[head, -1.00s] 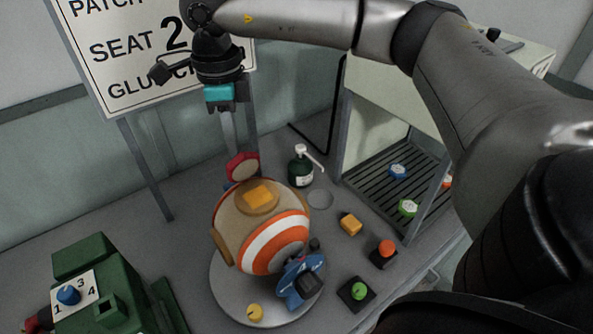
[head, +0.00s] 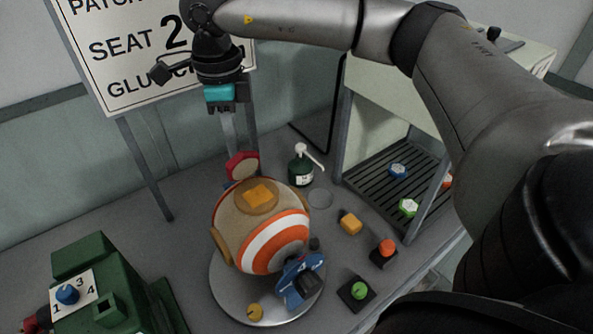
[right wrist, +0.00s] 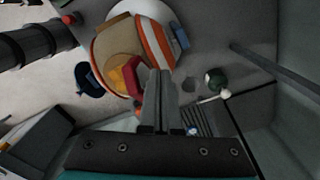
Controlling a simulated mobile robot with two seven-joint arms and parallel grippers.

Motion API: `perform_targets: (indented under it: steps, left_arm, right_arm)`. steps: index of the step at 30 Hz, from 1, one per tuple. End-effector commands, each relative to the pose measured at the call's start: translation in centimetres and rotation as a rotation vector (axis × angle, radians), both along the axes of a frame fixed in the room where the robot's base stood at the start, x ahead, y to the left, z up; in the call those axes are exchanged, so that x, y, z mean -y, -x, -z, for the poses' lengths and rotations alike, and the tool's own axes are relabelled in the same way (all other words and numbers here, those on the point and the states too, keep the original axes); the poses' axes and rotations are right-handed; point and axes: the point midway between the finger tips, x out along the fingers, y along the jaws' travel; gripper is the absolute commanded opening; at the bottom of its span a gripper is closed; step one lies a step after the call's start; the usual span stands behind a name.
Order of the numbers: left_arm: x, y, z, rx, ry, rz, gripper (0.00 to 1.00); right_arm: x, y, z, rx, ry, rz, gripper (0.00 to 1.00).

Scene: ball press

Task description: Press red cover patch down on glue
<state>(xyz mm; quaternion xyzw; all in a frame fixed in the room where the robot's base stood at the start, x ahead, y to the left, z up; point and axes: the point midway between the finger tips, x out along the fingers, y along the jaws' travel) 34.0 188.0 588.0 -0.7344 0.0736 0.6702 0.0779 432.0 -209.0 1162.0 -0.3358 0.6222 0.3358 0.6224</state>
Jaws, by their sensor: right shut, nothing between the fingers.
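The striped ball (head: 228,218), tan with orange and white bands, sits on a round grey plate (head: 226,298). A yellow-orange square (head: 258,194) lies on the tan round spot on its top. The red cover patch (head: 240,167), six-sided with a paler face, is at the ball's upper back edge; whether it touches the ball is unclear. My right gripper (head: 232,148) points down just above the red patch, shut and empty. In the right wrist view its fingers (right wrist: 160,76) are beside the red patch (right wrist: 133,76). My left gripper is out of view.
A green pump bottle (head: 302,168) stands behind the ball. A blue clamp-like piece (head: 290,272) is at the ball's front. Orange (head: 385,249) and green (head: 359,291) buttons and a yellow block (head: 350,223) lie to the right. A slatted rack (head: 375,180) and green machine (head: 90,258) flank it.

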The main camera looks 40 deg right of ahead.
Motion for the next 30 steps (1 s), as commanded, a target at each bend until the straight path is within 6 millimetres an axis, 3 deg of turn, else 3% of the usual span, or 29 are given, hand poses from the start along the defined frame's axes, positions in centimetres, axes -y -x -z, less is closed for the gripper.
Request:
perform_targets:
  steps: [7, 30]
  left_arm:
    - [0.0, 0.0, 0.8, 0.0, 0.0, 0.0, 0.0]
    - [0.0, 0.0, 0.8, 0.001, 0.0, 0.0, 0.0]
  right_arm:
    - [0.0, 0.0, 0.9, 0.0, 0.0, 0.0, 0.0]
    - [-0.2, 2.7, 0.4, -0.001, -0.001, -0.001, 0.0]
